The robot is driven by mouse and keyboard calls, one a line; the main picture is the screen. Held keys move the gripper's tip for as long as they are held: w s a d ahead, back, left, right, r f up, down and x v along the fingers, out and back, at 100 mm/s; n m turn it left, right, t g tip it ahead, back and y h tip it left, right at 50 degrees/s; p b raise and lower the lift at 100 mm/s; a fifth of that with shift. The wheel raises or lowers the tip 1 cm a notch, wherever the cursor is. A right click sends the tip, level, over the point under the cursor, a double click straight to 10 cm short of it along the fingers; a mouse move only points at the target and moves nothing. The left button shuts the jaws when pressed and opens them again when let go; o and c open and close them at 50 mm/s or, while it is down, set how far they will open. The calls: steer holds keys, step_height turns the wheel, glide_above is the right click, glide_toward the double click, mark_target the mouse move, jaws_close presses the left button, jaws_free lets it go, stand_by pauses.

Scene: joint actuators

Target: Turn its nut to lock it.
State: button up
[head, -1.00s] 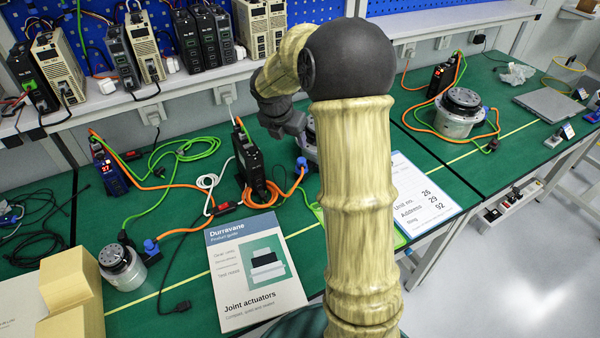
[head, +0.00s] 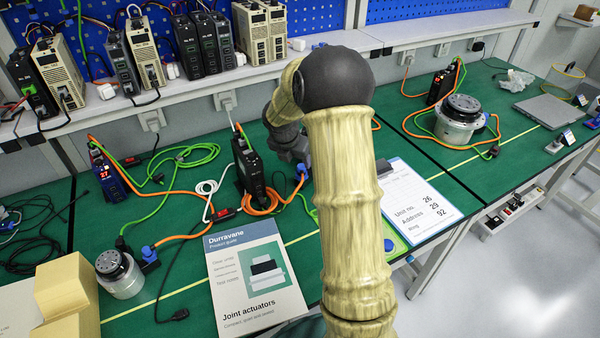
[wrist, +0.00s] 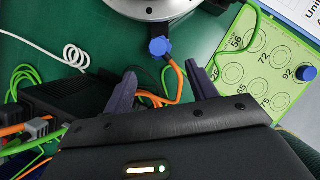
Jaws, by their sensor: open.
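In the wrist view, a blue nut (wrist: 160,46) sits on the connector at the edge of a silver joint actuator (wrist: 150,9). The orange cable (wrist: 174,72) runs from the nut down between my fingers. My gripper (wrist: 163,82) is open and empty, its two dark fingers spread either side of the cable, short of the nut in the picture. In the head view, the blue nut (head: 302,166) shows just left of my arm, close to my gripper (head: 292,158). My arm hides most of that actuator.
A black drive (head: 250,168) stands left of my gripper, with a white coiled cable (wrist: 74,57) beside it. A green number board (wrist: 250,65) with a blue piece (wrist: 306,73) lies to the right. A product guide (head: 256,272) lies in front. Other actuators stand at left (head: 120,273) and right (head: 460,120).

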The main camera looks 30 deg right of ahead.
mark_target(299, 169)
steer(key=x, duration=0.8)
steer(key=shift+w+d+f+b, duration=0.1)
steer(key=shift+f+b, duration=0.15)
steer(key=shift+b, duration=0.15)
steer(key=c, duration=1)
